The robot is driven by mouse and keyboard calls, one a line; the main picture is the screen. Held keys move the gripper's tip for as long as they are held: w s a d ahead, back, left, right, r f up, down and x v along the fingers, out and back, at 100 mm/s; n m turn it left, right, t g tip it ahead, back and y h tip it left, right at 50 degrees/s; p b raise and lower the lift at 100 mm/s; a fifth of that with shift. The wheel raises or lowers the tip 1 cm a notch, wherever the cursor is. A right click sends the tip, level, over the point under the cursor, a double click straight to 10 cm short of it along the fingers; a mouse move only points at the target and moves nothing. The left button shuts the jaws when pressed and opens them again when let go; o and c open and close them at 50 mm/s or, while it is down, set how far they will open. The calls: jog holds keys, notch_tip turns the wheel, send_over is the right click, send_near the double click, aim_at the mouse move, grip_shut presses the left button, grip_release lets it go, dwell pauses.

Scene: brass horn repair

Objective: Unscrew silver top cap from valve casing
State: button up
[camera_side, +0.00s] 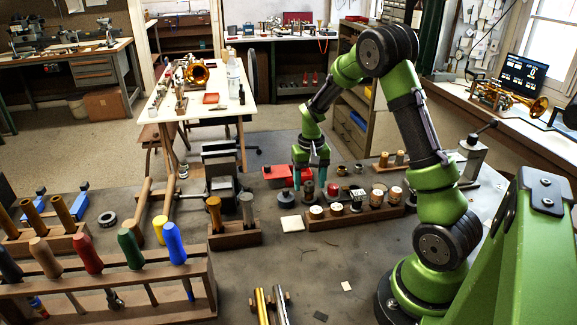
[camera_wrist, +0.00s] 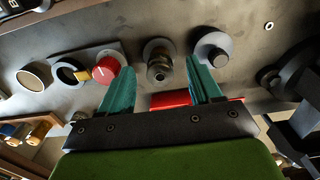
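My gripper (camera_side: 310,184) points down over the bench, its two teal fingers apart. In the wrist view my gripper (camera_wrist: 158,62) is open, with a finger on either side of a small upright metal fitting (camera_wrist: 158,69) on a round base. This looks like the valve casing with its top cap; there is a visible gap to each finger. In the side view a dark upright piece (camera_side: 308,189) shows between the fingers, largely hidden. I cannot tell cap from casing there, or how high the fingertips are.
A dark round puck (camera_wrist: 212,46) stands close by the right finger, and a red-topped piece (camera_wrist: 106,68) by the left finger. A wooden rack (camera_side: 357,218) holds several capped cylinders. A red tray (camera_side: 277,173) lies behind. The bench front is partly clear.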

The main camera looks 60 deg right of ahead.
grip_shut()
jog(key=n, duration=0.4)
jog(key=n, duration=0.4)
dwell(0.4)
jog(key=n, duration=0.4)
